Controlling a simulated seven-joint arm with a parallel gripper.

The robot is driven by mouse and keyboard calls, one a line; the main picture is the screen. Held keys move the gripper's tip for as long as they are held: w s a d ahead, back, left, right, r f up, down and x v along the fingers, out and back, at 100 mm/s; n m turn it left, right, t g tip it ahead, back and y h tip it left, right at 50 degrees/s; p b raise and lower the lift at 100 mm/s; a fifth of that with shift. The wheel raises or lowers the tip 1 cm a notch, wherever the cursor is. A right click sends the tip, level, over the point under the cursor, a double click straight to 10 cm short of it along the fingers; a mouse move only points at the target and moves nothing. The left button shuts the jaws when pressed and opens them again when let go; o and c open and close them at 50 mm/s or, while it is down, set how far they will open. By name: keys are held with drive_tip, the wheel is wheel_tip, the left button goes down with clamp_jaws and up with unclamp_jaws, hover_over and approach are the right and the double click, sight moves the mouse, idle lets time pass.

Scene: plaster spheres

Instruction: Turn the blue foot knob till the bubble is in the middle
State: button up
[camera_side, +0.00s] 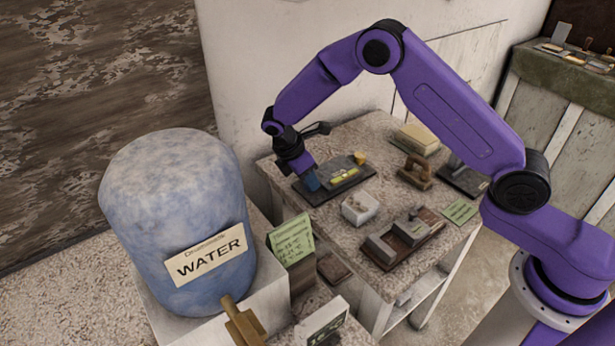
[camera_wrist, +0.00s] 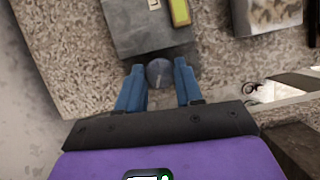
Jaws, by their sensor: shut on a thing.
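A dark levelling plate (camera_side: 322,194) lies on the speckled bench top, and its grey face shows in the wrist view (camera_wrist: 140,35). A yellow-green vial (camera_side: 344,175) sits on it, partly cut off in the wrist view (camera_wrist: 180,12). The bubble is too small to make out. A round grey-blue foot knob (camera_wrist: 159,73) with a pale line on top stands at the plate's edge. My gripper (camera_wrist: 159,80) has its blue fingers on both sides of this knob and is shut on it. In the side view my gripper (camera_side: 308,178) points down at the plate's left end.
A white box (camera_side: 360,208), a grey-and-brown block tool (camera_side: 403,236), a brown handled tool (camera_side: 415,171) and a pale block (camera_side: 417,139) stand close by. A large blue water barrel (camera_side: 180,220) is at left.

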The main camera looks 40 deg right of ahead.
drive_tip(key=shift+w+m, duration=0.1)
drive_tip(key=shift+m, duration=0.5)
drive_tip(key=shift+g, duration=0.3)
drive_tip(key=o, duration=0.7)
drive_tip(key=shift+o, duration=0.2)
drive_tip(key=shift+r, duration=0.1)
drive_tip(key=v, duration=1.7)
drive_tip(key=shift+r, duration=0.15)
